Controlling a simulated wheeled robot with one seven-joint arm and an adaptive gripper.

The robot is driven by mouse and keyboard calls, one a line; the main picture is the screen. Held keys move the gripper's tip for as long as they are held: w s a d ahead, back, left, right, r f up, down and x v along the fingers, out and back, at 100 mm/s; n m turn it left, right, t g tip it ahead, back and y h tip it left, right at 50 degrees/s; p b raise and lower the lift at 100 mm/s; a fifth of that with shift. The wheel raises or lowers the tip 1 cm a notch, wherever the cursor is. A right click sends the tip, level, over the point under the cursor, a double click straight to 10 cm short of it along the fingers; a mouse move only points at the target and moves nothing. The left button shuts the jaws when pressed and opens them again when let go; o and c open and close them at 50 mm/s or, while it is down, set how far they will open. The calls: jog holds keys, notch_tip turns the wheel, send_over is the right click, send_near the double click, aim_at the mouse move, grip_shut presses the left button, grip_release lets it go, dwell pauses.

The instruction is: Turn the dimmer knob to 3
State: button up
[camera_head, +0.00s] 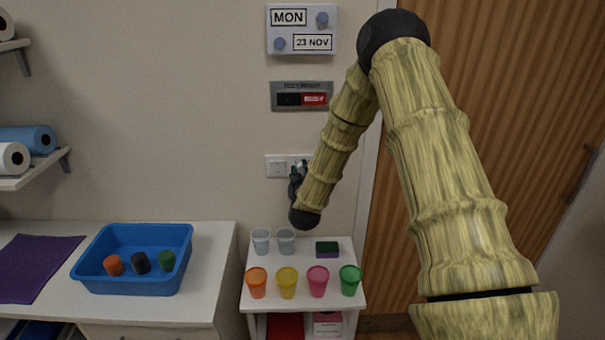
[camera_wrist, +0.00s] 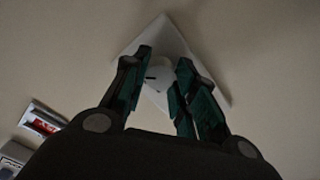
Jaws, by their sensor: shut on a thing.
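The dimmer knob (camera_wrist: 158,74) is a white round knob on a white wall plate (camera_wrist: 178,42), seen in the wrist view. A small dark mark shows on the knob. My gripper (camera_wrist: 161,72) is at the plate with its dark green fingers on either side of the knob, shut on it. In the head view my gripper (camera_head: 298,172) reaches the wall plate, which shows a white switch (camera_head: 277,168) on its left. The knob is mostly hidden there by my gripper and arm. I cannot read any numbers around the knob.
Above are a grey sign with a red field (camera_head: 302,96) and a date board (camera_head: 302,30). Below, a small white table (camera_head: 260,297) holds several cups and a sponge (camera_head: 327,249). A blue tray (camera_head: 133,286) stands on the left counter. A wooden door (camera_head: 500,130) is at right.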

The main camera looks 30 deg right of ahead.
jog(key=n+b, duration=0.2)
jog(key=n, duration=0.2)
jog(key=shift+n, duration=0.3)
jog(key=shift+n+b, duration=1.5)
jog(key=shift+n, duration=1)
jog(key=o, duration=1)
jog(key=shift+o, duration=0.2)
jog(key=shift+s+a, duration=0.1)
jog(key=v, duration=1.1)
jog(key=shift+s, duration=0.4)
